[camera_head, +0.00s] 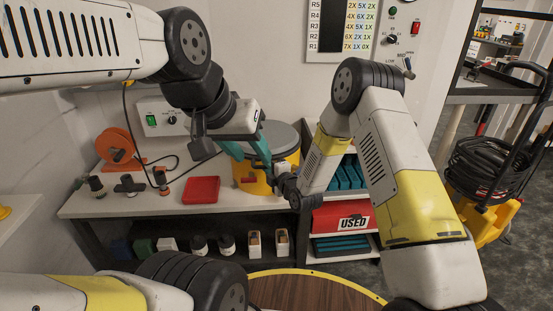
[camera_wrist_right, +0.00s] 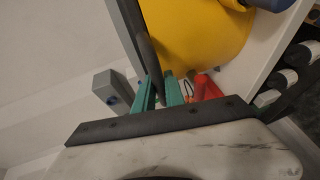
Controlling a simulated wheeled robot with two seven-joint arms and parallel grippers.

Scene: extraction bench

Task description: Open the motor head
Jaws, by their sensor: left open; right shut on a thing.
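The motor head is a yellow drum (camera_head: 246,173) with a grey round lid (camera_head: 284,137), upright on the bench. It also shows in the right wrist view (camera_wrist_right: 205,40), where the picture is rolled sideways. My left gripper (camera_head: 257,158) reaches in from the left, its teal fingers apart at the drum's front left. My right gripper (camera_head: 274,172) is at the front of the drum, its fingers largely hidden in the head view. In the right wrist view its teal fingers (camera_wrist_right: 160,88) close on a dark strip along the lid side; whether this is rim or handle is unclear.
A red tray (camera_head: 201,190), an orange spool (camera_head: 115,145) and small dark tools stand left on the white bench (camera_head: 150,207). A control box (camera_head: 158,123) is behind. Shelves below hold several containers. A red box marked USED (camera_head: 343,217) is at the right.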

